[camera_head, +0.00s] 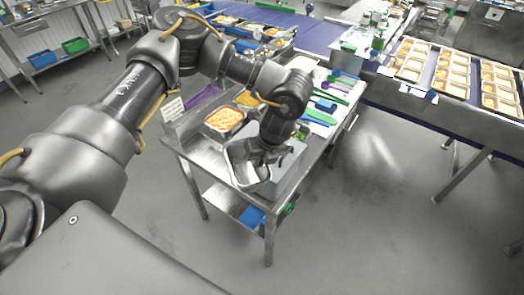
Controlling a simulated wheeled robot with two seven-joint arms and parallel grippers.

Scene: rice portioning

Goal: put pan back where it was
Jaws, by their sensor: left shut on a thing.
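A metal pan (243,168) is at the near end of the steel table (196,160), tilted beside and partly over a grey box-like block (287,170). My left gripper (265,157) is shut on the pan and hangs over it from above. The gripper and wrist hide part of the pan, and I cannot tell whether the pan touches the block or the table. My right gripper is not in view.
A tray of orange food (224,119) sits just behind the pan. Green and blue utensils (322,104) lie on the table's right side. A conveyor (440,100) with several filled trays stands at right. Open floor (380,220) lies between.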

